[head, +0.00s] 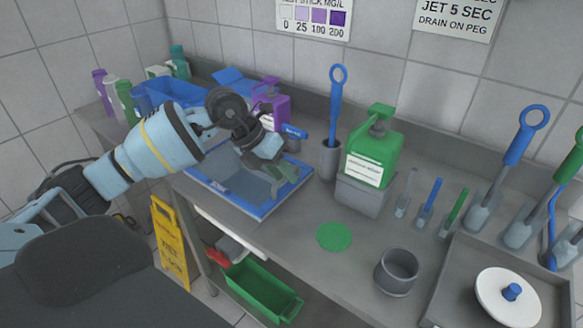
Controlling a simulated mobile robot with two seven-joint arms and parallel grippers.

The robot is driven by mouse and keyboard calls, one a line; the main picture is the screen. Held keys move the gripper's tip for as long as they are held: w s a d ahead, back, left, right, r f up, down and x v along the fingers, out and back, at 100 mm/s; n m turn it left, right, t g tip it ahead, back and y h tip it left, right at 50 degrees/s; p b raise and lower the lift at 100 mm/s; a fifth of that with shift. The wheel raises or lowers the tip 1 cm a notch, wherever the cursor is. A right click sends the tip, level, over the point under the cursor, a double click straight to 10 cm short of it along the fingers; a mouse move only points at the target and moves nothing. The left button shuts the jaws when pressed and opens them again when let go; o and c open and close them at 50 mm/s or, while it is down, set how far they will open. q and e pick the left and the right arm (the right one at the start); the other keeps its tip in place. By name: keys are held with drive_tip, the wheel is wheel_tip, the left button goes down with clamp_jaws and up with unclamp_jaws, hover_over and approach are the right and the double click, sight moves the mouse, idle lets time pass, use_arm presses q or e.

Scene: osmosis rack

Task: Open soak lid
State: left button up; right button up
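A rectangular blue-rimmed soak tub (262,213) sits at the left-middle of the grey counter. A grey-blue surface shows inside its rim; I cannot tell whether that is a clear lid or the inside of the tub. My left gripper (284,174) comes in from the left and points down over the right part of the tub. Its wrist hides the tub's back edge. I cannot tell whether its fingers are open or touch anything. My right gripper is not in view. A white round lid with a blue knob (512,291) lies on a tray at the right.
A purple jug (271,103) stands behind the tub. A grey holder with a blue brush (336,100), a green jug (374,150) and several small brushes stand to the right. A green disc (334,237) and grey cup (397,271) are in front. A green bin (262,290) sits below.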

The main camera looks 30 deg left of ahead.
use_arm(q)
drive_tip(key=w+a+r+y, duration=0.1)
drive_tip(key=a+r+y, duration=0.15)
drive_tip(key=a, duration=0.25)
drive_tip(key=shift+n+t, duration=0.3)
drive_tip(key=shift+x, duration=3.8)
drive_tip(key=shift+w+d+r, duration=0.1)
drive_tip(key=shift+w, duration=0.1)
clamp_jaws()
